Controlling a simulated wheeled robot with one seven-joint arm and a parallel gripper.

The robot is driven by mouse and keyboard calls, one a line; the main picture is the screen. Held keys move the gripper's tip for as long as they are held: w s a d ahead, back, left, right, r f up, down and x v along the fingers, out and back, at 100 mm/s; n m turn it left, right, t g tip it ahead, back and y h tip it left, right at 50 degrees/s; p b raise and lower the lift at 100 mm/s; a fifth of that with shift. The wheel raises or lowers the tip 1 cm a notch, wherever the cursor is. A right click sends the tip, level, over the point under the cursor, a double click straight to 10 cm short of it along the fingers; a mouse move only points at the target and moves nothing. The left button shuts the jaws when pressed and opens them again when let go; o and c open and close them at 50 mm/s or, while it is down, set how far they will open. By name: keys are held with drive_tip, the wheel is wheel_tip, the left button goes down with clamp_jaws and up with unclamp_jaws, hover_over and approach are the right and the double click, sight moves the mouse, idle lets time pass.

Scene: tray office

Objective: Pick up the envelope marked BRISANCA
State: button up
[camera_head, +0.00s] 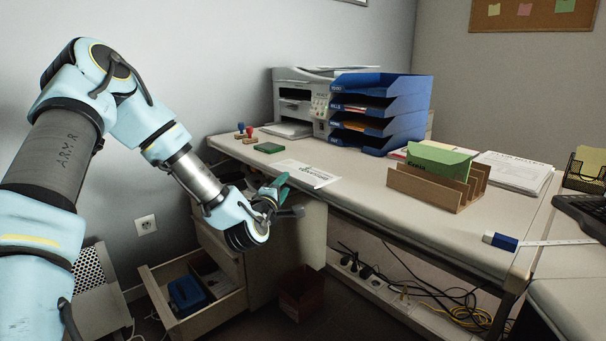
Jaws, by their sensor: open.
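A white envelope (306,173) lies flat near the front left edge of the desk. It carries dark printing with some green, too small to read, so I cannot tell if it says BRISANCA. My gripper (284,197) is open and looks empty. It is in front of the desk's left edge, below and left of the white envelope in the picture, apart from it.
A printer (311,98) and blue stacked trays (383,108) stand at the back. Stamps (247,133) and a green pad (269,147) lie left. An open drawer (197,315) juts out below. Bare desk (355,187) lies between envelope and sorter.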

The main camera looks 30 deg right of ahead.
sight(302, 172)
drive_tip(key=x, duration=0.5)
drive_tip(key=shift+w+a, duration=0.1)
drive_tip(key=shift+c, duration=0.2)
clamp_jaws()
